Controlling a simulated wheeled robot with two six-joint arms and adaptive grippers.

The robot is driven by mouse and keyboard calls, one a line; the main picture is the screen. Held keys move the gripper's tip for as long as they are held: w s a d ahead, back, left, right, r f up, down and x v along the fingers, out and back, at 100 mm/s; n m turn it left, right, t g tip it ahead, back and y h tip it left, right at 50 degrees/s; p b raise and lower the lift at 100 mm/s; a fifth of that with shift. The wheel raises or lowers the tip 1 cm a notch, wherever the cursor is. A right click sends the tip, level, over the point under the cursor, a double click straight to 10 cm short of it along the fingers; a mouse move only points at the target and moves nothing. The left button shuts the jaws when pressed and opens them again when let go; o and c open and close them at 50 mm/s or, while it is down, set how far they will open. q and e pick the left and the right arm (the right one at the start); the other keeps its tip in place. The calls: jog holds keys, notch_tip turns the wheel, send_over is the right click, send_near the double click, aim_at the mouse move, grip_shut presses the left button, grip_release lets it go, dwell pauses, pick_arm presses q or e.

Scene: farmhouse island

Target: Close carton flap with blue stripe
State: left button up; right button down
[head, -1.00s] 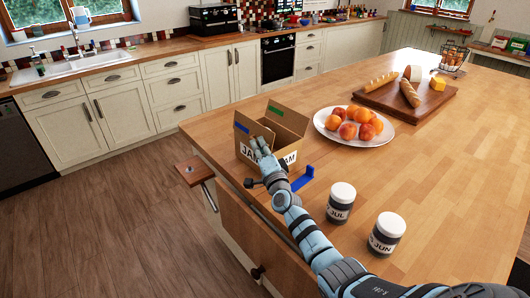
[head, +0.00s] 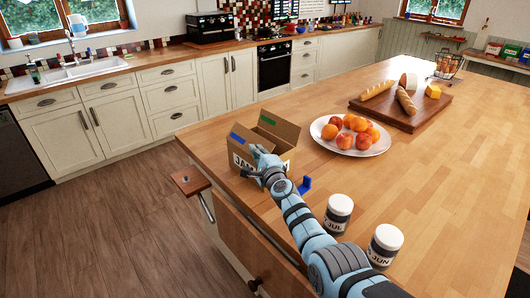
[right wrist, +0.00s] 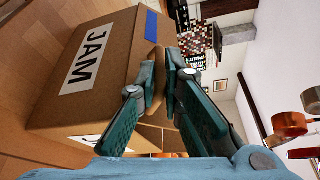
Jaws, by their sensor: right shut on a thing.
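The brown cardboard carton (head: 284,155) stands on the wooden island top near its left corner, open at the top. Its blue-striped flap (head: 238,138) stands up on the left side. Another raised flap has a green stripe (head: 268,120). My right gripper (head: 258,153) is at the carton's front left, partly covering the JAM label. In the right wrist view the carton's JAM face (right wrist: 110,75) fills the left, with the blue stripe (right wrist: 152,23) beside the fingers. The right fingers (right wrist: 162,75) are shut on a brown cardboard edge, seemingly the blue-striped flap. My left gripper is out of view.
A small blue bracket-like piece (head: 305,186) lies right of the carton. Two jars, JUL (head: 338,214) and JUN (head: 384,246), stand near my right arm. A fruit plate (head: 328,140) and a bread board (head: 430,112) are behind. The island's right side is clear.

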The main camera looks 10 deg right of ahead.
jog(key=shift+w+d+r+m+g+p, duration=0.15)
jog(key=shift+d+m+g+p, duration=0.2)
jog(key=shift+m+p, duration=0.3)
jog(key=shift+w+d+m+g, duration=0.1)
jog(key=shift+d+m+g, duration=0.2)
jog(key=shift+m, duration=0.55)
jog(key=shift+w+d+f+m+g+y, duration=0.15)
jog(key=shift+f+m+g+y, duration=0.15)
jog(key=shift+m+y, duration=0.25)
jog(key=shift+d+f+m+g, duration=0.15)
jog(key=shift+d+m+g, duration=0.1)
jog(key=shift+m, duration=0.6)
jog(key=shift+w+d+f+m+g+y, duration=0.1)
jog(key=shift+d+f+m+g+y, duration=0.1)
jog(key=shift+m+g+y, duration=0.1)
jog(key=c, duration=2)
grip_release()
jog(key=shift+w+r, duration=0.1)
jog(key=shift+r, duration=0.05)
